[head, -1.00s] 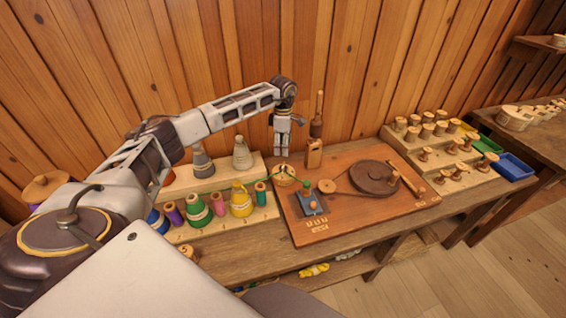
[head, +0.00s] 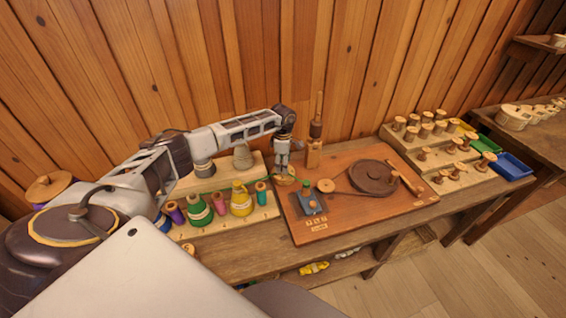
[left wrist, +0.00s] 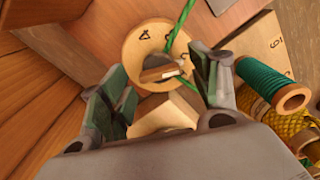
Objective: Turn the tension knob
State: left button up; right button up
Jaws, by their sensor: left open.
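The tension knob is a round pale wooden dial (left wrist: 137,48) with dark marks and a raised grip across its middle. In the left wrist view it lies just beyond my left gripper (left wrist: 165,90), whose two green-padded fingers are spread with the dial's grip between and ahead of them. In the head view my left gripper (head: 282,165) points down right above the dial (head: 285,180) at the upper left of the brown winder board (head: 340,220). Contact with the dial cannot be told. A green thread (left wrist: 180,25) runs past the dial. My right gripper is not in view.
Spools and cones of thread, such as a yellow cone (head: 241,203), stand on a pale numbered rack (head: 225,223) left of the board. A wooden bottle-like holder (head: 315,150) stands behind. A dark wheel (head: 373,178) and small blue device (head: 310,203) sit on the board.

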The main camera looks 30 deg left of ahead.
pick_arm(q)
jog(key=c, duration=1)
jog(key=shift+c, duration=0.2)
jog(key=shift+n, duration=0.5)
jog(key=n, duration=0.3)
jog(key=shift+n+b, duration=0.4)
jog(key=n, duration=0.4)
jog(key=shift+n, duration=0.6)
jog(key=o, duration=1)
jog(key=shift+d, duration=0.1)
